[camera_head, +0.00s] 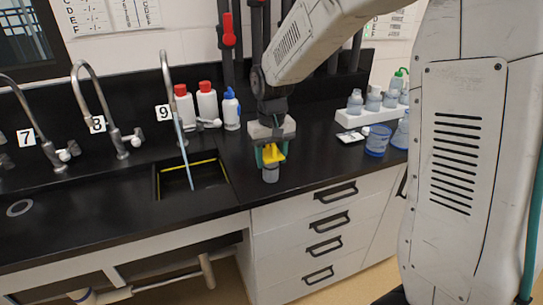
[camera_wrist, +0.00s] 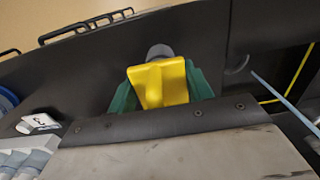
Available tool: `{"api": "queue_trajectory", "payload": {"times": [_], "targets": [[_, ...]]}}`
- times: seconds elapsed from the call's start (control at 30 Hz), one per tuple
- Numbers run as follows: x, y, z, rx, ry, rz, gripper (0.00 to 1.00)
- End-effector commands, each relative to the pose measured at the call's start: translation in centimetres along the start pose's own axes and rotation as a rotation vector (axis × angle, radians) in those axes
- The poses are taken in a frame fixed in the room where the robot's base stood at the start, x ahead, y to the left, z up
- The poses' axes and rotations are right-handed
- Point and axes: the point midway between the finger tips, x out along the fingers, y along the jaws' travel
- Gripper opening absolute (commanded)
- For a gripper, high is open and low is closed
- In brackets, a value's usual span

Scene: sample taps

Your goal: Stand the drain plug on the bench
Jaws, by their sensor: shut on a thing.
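My gripper (camera_head: 271,154) is over the black bench (camera_head: 318,160), just right of the sink and near the front edge. Its green fingers are shut on the drain plug, which has a yellow top part (camera_head: 273,152) and a grey round lower end (camera_head: 270,174). The plug is about upright, grey end down. I cannot tell whether that end touches the bench. In the wrist view the yellow part (camera_wrist: 160,84) fills the gap between the fingers (camera_wrist: 160,88), with the grey end (camera_wrist: 159,51) beyond it.
A light-blue stream (camera_head: 184,155) runs from tap 9 (camera_head: 170,85) into the small sink (camera_head: 205,178), which has a yellow line inside. Red- and blue-capped bottles (camera_head: 206,101) stand behind. A blue beaker (camera_head: 377,141), a white card and a bottle rack (camera_head: 368,117) stand right. Bench between is clear.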

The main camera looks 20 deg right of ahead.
Motion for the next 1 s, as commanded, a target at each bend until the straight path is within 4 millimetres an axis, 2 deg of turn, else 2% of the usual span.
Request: {"api": "queue_trajectory", "payload": {"times": [0.23,0.27,0.3,0.33,0.7,0.87,1.0], "targets": [[0.2,0.0,0.0,0.0,0.0,0.0,0.2],[0.3,0.0,0.0,0.0,0.0,0.0,0.56],[0.2,0.0,0.0,0.0,0.0,0.0,0.67],[0.2,0.0,0.0,0.0,0.0,0.0,0.72],[-0.4,0.0,0.0,0.0,0.001,0.0,0.72],[-3.0,0.0,-0.1,0.0,0.005,0.0,0.72],[-6.1,0.0,-0.1,0.0,0.005,0.0,0.72]]}}
